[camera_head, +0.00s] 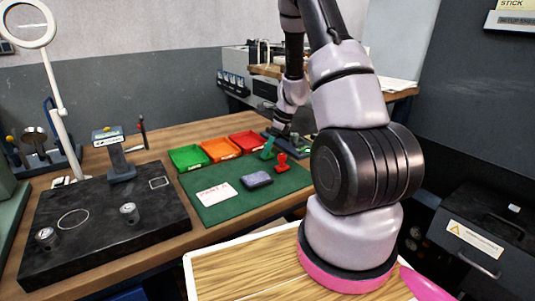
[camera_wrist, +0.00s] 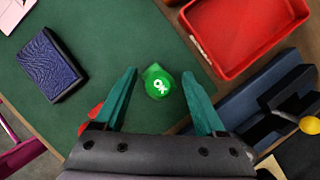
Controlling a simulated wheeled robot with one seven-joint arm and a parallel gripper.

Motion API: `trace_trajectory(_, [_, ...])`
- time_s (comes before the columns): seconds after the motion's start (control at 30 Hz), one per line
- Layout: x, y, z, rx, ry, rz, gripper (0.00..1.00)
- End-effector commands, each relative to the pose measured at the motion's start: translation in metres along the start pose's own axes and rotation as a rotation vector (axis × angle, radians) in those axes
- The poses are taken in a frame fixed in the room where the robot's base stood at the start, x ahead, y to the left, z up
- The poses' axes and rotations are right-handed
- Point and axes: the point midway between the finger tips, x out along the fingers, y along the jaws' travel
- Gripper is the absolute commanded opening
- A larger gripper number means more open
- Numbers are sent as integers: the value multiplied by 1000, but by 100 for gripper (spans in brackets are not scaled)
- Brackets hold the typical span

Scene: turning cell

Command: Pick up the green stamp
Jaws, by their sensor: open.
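The green stamp (camera_head: 268,149) stands on the green mat (camera_head: 217,208), near the mat's far right edge in the head view. In the wrist view the green stamp (camera_wrist: 157,83) is seen from above, its round top marked "OK". My gripper (camera_wrist: 160,88) is open, with one teal finger on each side of the stamp and a gap to both. In the head view my gripper's fingers are hard to make out behind the arm. A red stamp (camera_head: 282,162) stands close to the green one; in the wrist view the red stamp (camera_wrist: 92,114) is partly hidden behind the left finger.
A blue ink pad (camera_head: 257,180) and a white card (camera_head: 216,194) lie on the mat. Green (camera_head: 189,158), orange (camera_head: 221,149) and red (camera_head: 249,142) trays line its back. In the wrist view the red tray (camera_wrist: 203,45) and a blue-grey holder (camera_wrist: 262,88) are nearby.

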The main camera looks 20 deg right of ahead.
Motion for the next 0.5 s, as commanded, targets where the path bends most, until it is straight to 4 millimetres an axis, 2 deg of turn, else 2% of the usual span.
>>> trace_trajectory(0.23, [2, 0, 0, 0, 0, -1, 72])
trace_trajectory(0.27, [2, 0, 0, 0, 0, -1, 65])
trace_trajectory(0.3, [2, 0, 0, 0, 0, -1, 49])
trace_trajectory(0.43, [2, 0, 0, 0, 0, 0, 0])
trace_trajectory(0.5, [2, 0, 0, 0, 0, 0, 0])
